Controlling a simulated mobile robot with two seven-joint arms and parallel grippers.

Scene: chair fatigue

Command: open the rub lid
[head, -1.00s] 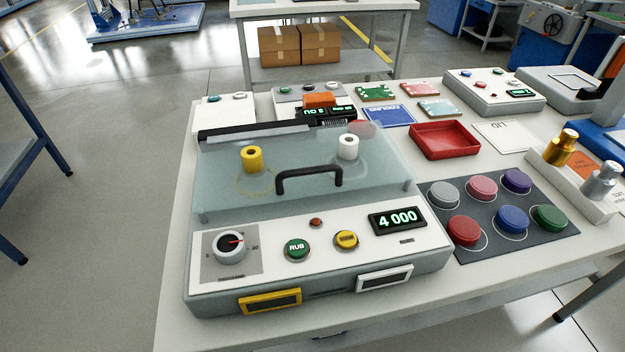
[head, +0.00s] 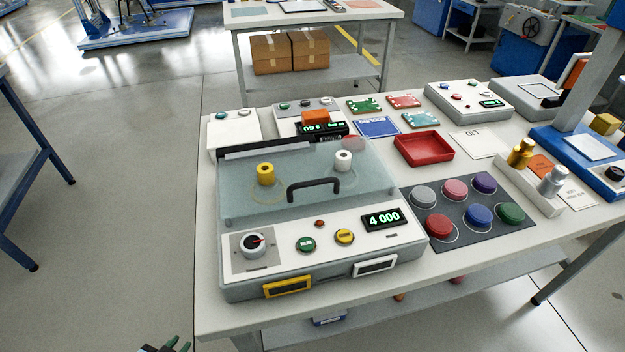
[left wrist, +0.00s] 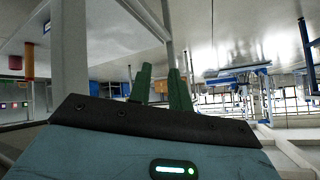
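The rub machine's clear lid (head: 232,195) is shut over a yellow post (head: 265,174) and a white post (head: 343,161). Its black handle (head: 314,185) lies along the lid's front part. The front panel has a dial (head: 254,243), a green RUB button (head: 306,244), a yellow button (head: 345,237) and a display reading 4 000 (head: 381,219). My left gripper (head: 172,344) shows only its green fingertips at the bottom edge, left of the table and well away from the lid. In the left wrist view its two fingers (left wrist: 162,85) stand slightly apart with nothing between them. My right gripper is not in view.
The white table (head: 224,318) carries a dark mat with coloured pucks (head: 480,215) right of the machine, a red tray (head: 423,150) and a block with gold and silver weights (head: 527,180). Other devices stand behind. Floor left of the table is clear.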

